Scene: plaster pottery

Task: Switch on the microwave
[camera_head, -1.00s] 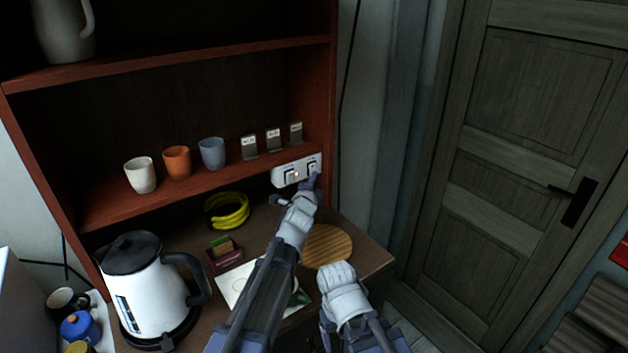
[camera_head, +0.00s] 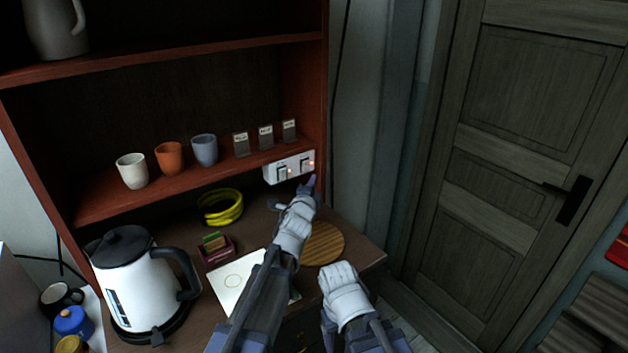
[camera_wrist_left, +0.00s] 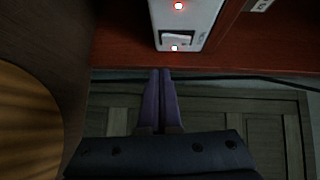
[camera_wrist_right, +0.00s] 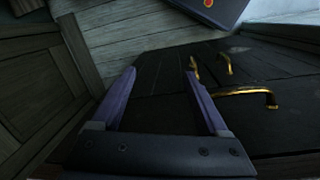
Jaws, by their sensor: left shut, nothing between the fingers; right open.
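A white switch panel (camera_head: 289,168) with two rocker switches is on the front edge of the lower shelf, at its right end. A small light glows beside each switch. I cannot identify a microwave.
Cups and small label stands (camera_head: 265,137) line the shelf above the panel. A grey door (camera_head: 530,150) is at right.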

